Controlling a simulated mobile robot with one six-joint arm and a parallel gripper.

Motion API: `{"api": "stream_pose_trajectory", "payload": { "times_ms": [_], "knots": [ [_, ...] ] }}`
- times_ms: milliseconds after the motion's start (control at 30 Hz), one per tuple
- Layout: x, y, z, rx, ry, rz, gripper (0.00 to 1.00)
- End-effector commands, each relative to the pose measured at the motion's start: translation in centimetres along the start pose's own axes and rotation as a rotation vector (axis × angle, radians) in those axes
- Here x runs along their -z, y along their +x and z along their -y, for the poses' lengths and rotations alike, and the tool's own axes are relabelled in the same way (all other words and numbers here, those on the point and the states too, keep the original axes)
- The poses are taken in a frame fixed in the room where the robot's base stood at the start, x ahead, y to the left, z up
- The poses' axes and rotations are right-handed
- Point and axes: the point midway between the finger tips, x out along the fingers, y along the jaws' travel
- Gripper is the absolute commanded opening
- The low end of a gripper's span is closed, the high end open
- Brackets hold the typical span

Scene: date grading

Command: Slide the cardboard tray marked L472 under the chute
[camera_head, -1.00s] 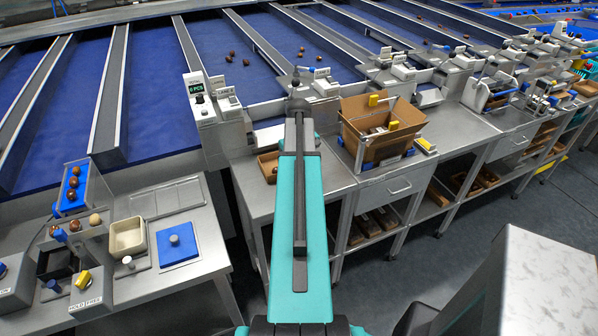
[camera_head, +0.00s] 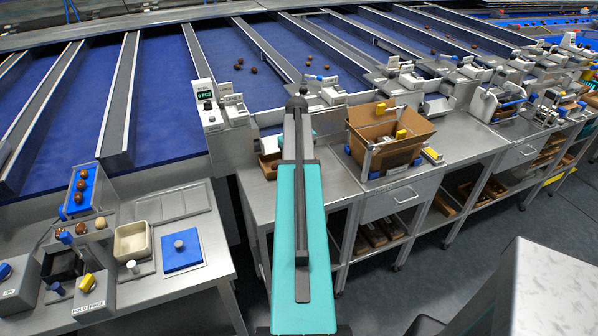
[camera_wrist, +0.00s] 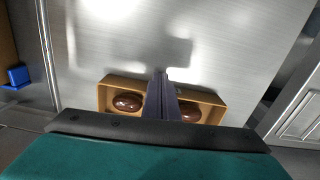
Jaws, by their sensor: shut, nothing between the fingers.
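A small brown cardboard tray (camera_wrist: 108,86) lies on the steel worktop in the wrist view, with two dark, glossy dates showing in it. No marking on it is readable, so I cannot tell whether it is L472. My gripper (camera_wrist: 161,76) is shut and empty. Its fingers cross the middle of the tray in the picture and hide part of it; contact is unclear. In the head view, part of a tray (camera_head: 268,167) shows left of my arm, which hides the rest and my gripper. The chute outlet over this bench is not clearly visible.
A large open cardboard box (camera_head: 415,128) stands right of my arm on the bench. A scale unit with a green display (camera_head: 207,90) stands behind, to the left. A side table (camera_head: 215,258) at left carries a cream dish (camera_head: 132,240) and blue block (camera_head: 181,250).

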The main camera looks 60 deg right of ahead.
Motion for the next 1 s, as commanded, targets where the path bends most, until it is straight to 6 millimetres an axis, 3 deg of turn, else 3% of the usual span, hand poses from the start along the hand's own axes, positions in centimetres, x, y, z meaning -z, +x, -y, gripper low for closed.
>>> {"api": "stream_pose_trajectory", "payload": {
  "times_ms": [533, 1000],
  "knots": [
    [0.2, -0.1, 0.2, -0.001, -0.003, -0.014, 0.00],
    [-3.0, -0.5, 0.8, -0.001, -0.004, -0.006, 0.00]
  ]
}}
